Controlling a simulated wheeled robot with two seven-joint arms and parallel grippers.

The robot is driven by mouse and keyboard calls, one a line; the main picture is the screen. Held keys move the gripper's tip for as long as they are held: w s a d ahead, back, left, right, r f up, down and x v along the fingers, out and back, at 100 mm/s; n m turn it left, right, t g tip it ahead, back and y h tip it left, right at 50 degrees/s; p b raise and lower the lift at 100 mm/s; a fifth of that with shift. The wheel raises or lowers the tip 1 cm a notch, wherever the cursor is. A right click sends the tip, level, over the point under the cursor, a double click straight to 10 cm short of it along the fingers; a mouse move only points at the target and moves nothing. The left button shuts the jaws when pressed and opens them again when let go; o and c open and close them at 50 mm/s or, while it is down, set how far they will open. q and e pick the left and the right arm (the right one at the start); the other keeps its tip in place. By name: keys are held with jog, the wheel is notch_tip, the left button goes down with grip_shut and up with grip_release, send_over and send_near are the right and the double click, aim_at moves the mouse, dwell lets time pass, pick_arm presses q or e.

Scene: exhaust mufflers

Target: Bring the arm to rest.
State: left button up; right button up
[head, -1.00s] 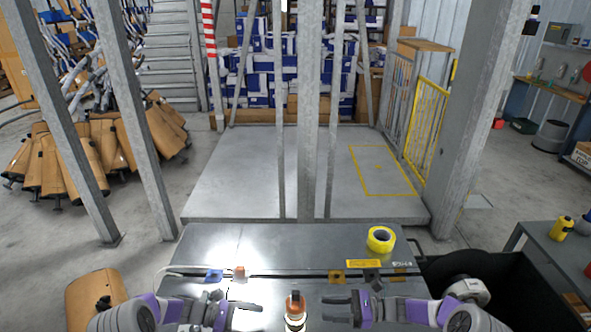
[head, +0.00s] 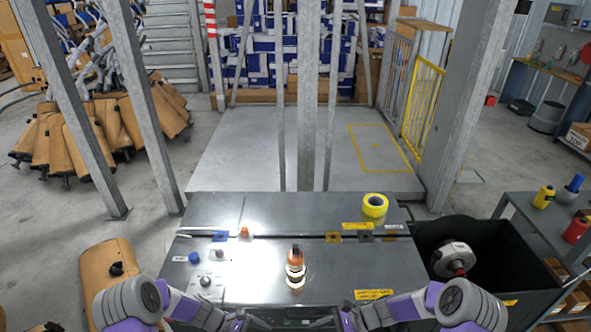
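My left gripper (head: 240,321) and my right gripper (head: 345,320) are at the bottom edge of the head view, at the front of the metal worktable (head: 270,216). Both are partly cut off and their fingertips do not show clearly, so I cannot tell whether they are open or shut. My forearms are bent inward from the lower left and lower right. An orange bottle with pale bands (head: 296,268) stands upright on the table, beyond and between the grippers, apart from both.
A yellow tape roll (head: 375,206) lies at the table's right rear. A small control panel (head: 205,281) is at the left. A black bin (head: 520,270) holding a muffler-like part (head: 453,258) stands right. A side table (head: 520,207) carries bottles.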

pick_arm(q)
jog(key=s+f+m+t+y, duration=0.1)
jog(key=s+f+m+y, duration=0.1)
jog(key=s+m, duration=0.4)
jog(key=s+d+f+m+t+y, duration=0.1)
jog(key=s+m+y, duration=0.3)
jog(key=s, duration=0.6)
jog(key=f+m, duration=0.1)
jog(key=m, duration=0.1)
jog(key=shift+d+m, duration=0.3)
jog(key=shift+m, duration=0.1)
pick_arm(e)
jog(key=s+d+f+n+t+h, duration=0.1)
jog(key=s+f+n+h, duration=0.3)
jog(key=s+n, duration=0.2)
jog(key=s+d+f+n+t+h, duration=0.1)
jog(key=s+f+n+h, duration=0.3)
jog(key=s+n, duration=0.3)
jog(key=s, duration=0.3)
jog(key=shift+s+d+h, duration=0.25)
jog(key=shift+s+h, duration=0.05)
jog(key=shift+s, duration=0.05)
pick_arm(q)
jog(key=shift+f, duration=0.15)
pick_arm(e)
jog(key=shift+f, duration=0.1)
